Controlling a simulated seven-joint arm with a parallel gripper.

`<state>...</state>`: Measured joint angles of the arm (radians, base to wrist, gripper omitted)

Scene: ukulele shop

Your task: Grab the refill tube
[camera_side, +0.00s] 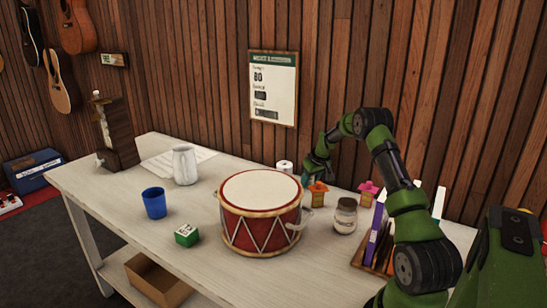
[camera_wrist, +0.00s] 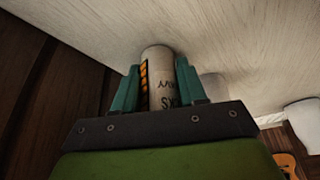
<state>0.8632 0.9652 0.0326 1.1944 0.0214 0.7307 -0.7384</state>
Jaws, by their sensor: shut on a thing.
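The refill tube (camera_wrist: 160,82) is a pale cylinder with dark lettering, which reads upside down, and an orange-and-black strip. In the wrist view it sits between the two teal fingers of my gripper (camera_wrist: 161,88), which is shut on it. Its far end is close to the pale tabletop; I cannot tell whether it touches. In the side view my gripper (camera_side: 308,178) is low over the back of the table, behind the drum and near the wall.
A red drum (camera_side: 260,228) stands in front of my gripper. A blue cup (camera_side: 154,203) and green block (camera_side: 187,235) stand left of the drum.

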